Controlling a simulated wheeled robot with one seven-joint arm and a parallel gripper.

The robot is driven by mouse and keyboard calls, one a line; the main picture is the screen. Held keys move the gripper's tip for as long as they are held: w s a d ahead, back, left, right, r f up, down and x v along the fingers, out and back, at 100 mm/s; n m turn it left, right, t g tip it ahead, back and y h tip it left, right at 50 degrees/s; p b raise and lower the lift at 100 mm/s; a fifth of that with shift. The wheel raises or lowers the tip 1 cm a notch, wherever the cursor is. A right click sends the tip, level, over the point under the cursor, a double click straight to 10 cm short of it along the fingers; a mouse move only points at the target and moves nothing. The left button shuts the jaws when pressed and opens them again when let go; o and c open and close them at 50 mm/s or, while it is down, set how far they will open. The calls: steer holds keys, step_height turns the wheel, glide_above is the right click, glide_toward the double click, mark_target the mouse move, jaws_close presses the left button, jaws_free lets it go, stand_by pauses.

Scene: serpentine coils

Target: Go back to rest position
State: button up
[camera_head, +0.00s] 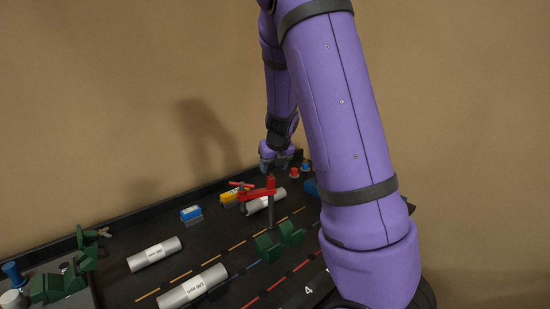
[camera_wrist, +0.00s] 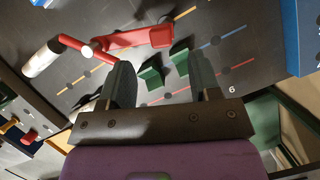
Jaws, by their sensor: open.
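My gripper (camera_head: 276,162) hangs at the end of my purple arm near the far edge of the dark board (camera_head: 118,285) in the head view. In the wrist view its two dark fingers stand well apart, and the gripper (camera_wrist: 161,66) is open with nothing between the fingers. Beyond the fingers, a red arm-like part (camera_wrist: 135,39) and green blocks (camera_wrist: 151,78) show on the board. I cannot tell how high the fingertips are above the board.
The board carries grey cylinders (camera_head: 155,254), a red stand (camera_head: 258,191), green blocks (camera_head: 279,242), a blue box (camera_head: 190,212) and a green device (camera_head: 65,279). Small red and blue pieces (camera_head: 306,167) sit near my gripper. A brown wall (camera_head: 100,100) stands behind.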

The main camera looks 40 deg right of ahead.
steer(key=shift+v, duration=1.85)
steer(key=s+a+r+n+y, duration=0.2)
steer(key=s+a+r+n, duration=0.4)
steer(key=n, duration=0.4)
steer(key=s+a+r+n+y, duration=0.2)
steer(key=s+a+r+n, duration=0.25)
steer(key=a+n, duration=0.45)
steer(key=s+a+r+n+h, duration=0.1)
steer(key=s+a+r+n, duration=0.1)
steer(key=s+n, duration=0.6)
steer(key=s+a+r+n+h, duration=0.1)
steer(key=s+a+n, duration=0.3)
steer(key=n, duration=0.9)
steer(key=s+r, duration=0.1)
steer(key=s, duration=0.2)
steer(key=shift+s+a+r+t, duration=0.3)
steer(key=shift+s+r+t, duration=0.05)
steer(key=shift+s+t, duration=0.05)
